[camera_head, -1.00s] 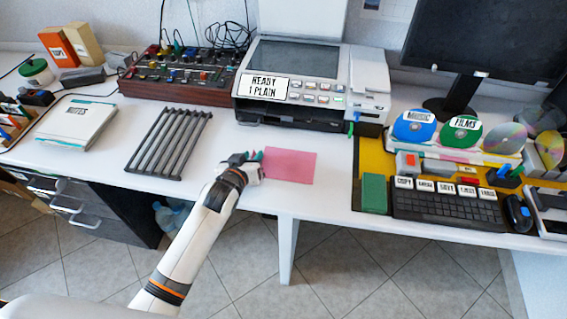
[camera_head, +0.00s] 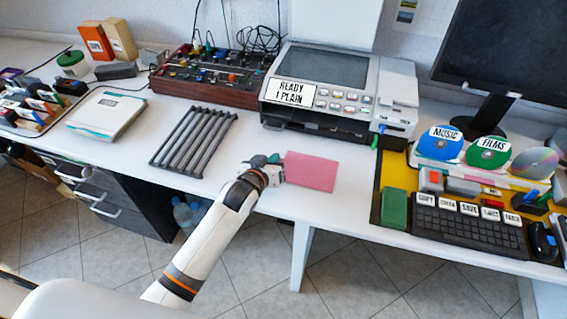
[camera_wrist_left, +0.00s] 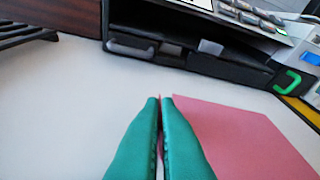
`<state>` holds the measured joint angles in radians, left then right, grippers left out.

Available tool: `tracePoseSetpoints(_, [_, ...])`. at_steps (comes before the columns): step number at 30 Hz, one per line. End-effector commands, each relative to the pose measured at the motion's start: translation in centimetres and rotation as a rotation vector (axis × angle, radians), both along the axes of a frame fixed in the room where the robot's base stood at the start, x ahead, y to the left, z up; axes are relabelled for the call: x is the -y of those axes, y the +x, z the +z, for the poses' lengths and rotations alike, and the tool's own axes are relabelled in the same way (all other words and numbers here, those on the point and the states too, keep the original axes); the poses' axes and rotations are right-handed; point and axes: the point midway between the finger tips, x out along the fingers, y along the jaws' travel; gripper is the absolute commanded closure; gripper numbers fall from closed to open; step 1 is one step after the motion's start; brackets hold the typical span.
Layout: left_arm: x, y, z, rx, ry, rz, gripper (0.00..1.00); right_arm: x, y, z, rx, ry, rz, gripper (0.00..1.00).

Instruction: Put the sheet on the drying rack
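The pink sheet (camera_head: 312,171) lies flat at the front middle of the white table, just in front of the printer. It also fills the lower right of the left wrist view (camera_wrist_left: 240,135). My left gripper (camera_head: 277,165) is at the sheet's left edge. Its green fingers (camera_wrist_left: 160,98) are closed together, with a thin sliver of pink between their tips, so they look shut on the sheet's edge. The dark drying rack (camera_head: 193,142) of parallel bars lies on the table left of the gripper and is empty. My right gripper is not in view.
The printer (camera_head: 340,85) stands behind the sheet, with the control panel (camera_head: 210,75) to its left. A notes binder (camera_head: 107,115) lies left of the rack. The green block (camera_head: 395,208) and keyboard (camera_head: 468,228) are at right.

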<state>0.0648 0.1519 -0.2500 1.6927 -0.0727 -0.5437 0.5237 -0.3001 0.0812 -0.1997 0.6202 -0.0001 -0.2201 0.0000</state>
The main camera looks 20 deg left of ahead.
Motion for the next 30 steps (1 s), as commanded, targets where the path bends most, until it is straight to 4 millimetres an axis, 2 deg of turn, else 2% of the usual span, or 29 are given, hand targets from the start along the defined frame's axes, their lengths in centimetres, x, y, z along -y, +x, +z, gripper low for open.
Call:
tracePoseSetpoints(6, [0.0, 0.1, 4.6, 0.007, -0.001, -0.001, 1.0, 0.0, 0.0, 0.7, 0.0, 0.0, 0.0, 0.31])
tracePoseSetpoints(12, [0.0, 0.1, 8.0, 0.006, -0.002, 0.0, 1.0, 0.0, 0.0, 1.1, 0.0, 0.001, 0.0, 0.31])
tracePoseSetpoints(20, [0.0, -0.3, 9.7, 0.004, -0.001, 0.001, 1.0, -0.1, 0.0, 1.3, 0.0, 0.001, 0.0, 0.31])
tracePoseSetpoints(23, [0.1, -1.6, 10.9, 0.004, -0.001, 0.01, 1.0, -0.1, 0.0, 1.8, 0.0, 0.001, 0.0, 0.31])
tracePoseSetpoints(30, [-0.7, -7.7, 15.9, 0.005, 0.001, 0.068, 1.0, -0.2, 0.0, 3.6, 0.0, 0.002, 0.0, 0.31])
